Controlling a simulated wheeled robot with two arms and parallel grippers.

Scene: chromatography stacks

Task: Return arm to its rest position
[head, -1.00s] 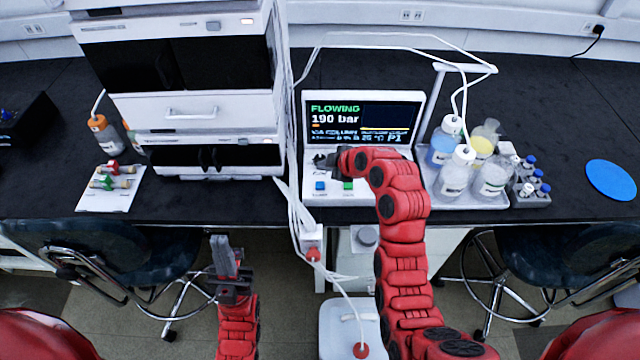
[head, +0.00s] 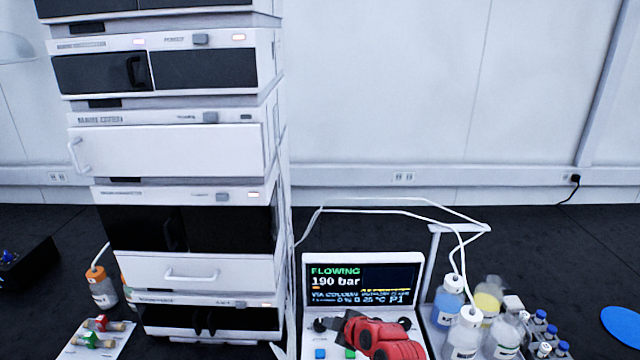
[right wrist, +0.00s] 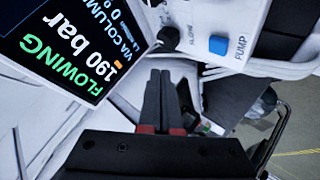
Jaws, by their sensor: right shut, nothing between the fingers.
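My right arm (head: 378,338), red and black, reaches in at the bottom of the head view, over the front of the control unit. In the right wrist view the fingers (right wrist: 165,78) are shut together and empty. The screen (right wrist: 62,48) is to their left, and the blue PUMP button (right wrist: 218,45) to their upper right, apart from them. My left gripper is out of the head view.
A tall stack of white instruments (head: 170,150) stands left of the control unit. Capped bottles (head: 465,335) and small blue-capped vials (head: 540,330) stand to the right, under a tubing arm (head: 440,232). A blue disc (head: 622,325) lies at far right. The bench behind is clear.

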